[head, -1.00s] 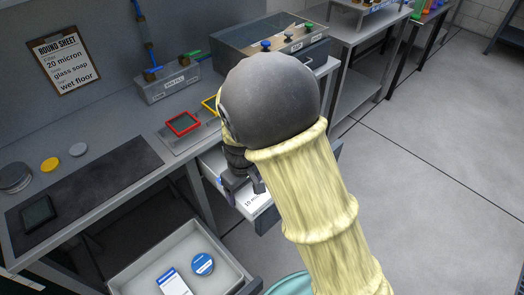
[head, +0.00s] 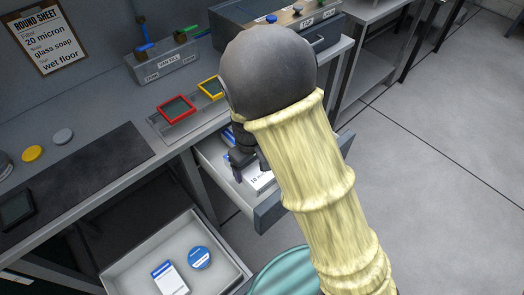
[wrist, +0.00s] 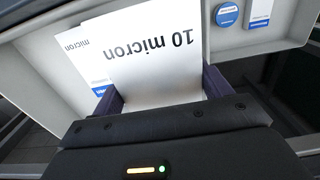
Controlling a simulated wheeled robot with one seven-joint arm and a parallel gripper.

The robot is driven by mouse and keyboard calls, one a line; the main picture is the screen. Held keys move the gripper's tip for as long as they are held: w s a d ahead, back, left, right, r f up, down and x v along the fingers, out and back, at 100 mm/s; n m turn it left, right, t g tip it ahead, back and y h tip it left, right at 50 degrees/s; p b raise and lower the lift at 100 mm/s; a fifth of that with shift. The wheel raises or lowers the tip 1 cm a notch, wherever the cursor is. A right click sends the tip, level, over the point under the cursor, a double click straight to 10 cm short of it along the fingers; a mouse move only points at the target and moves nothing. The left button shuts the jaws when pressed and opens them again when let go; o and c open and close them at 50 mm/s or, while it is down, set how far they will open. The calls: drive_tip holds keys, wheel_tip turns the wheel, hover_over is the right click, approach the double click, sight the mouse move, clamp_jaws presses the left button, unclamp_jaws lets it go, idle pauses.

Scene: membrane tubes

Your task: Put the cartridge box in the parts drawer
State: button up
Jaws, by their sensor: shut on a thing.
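My gripper (head: 248,172) is shut on a white box marked "10 micron" (wrist: 160,55). In the wrist view the box stands between the two fingers (wrist: 163,95), its label upside down. In the head view the gripper and box (head: 262,180) are at an open grey drawer (head: 212,160) under the bench, partly hidden by my arm. A second white box with a blue band and "micron" on it (wrist: 82,52) lies beside and partly behind the held one. I cannot tell whether the held box touches the drawer floor, or which drawer is the parts drawer.
Another open drawer (head: 120,272) at lower left holds a blue-and-white box (head: 169,279) and a round blue item (head: 199,257). The bench carries a red frame (head: 176,109), a yellow frame (head: 211,88) and a dark mat (head: 90,170). A teal round object (head: 280,272) stands below my arm.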

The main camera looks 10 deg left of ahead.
drive_tip(key=shift+w+f+b, duration=0.2)
drive_tip(key=shift+f+b, duration=0.15)
drive_tip(key=shift+f, duration=0.4)
wheel_tip(320, 180, down, 6)
drive_tip(key=shift+f+b, duration=0.15)
drive_tip(key=shift+b, duration=0.45)
drive_tip(key=shift+a, duration=0.15)
drive_tip(key=shift+s, duration=0.1)
drive_tip(key=shift+f+b, duration=0.35)
drive_tip(key=shift+f, duration=1.45)
drive_tip(key=shift+f, duration=0.1)
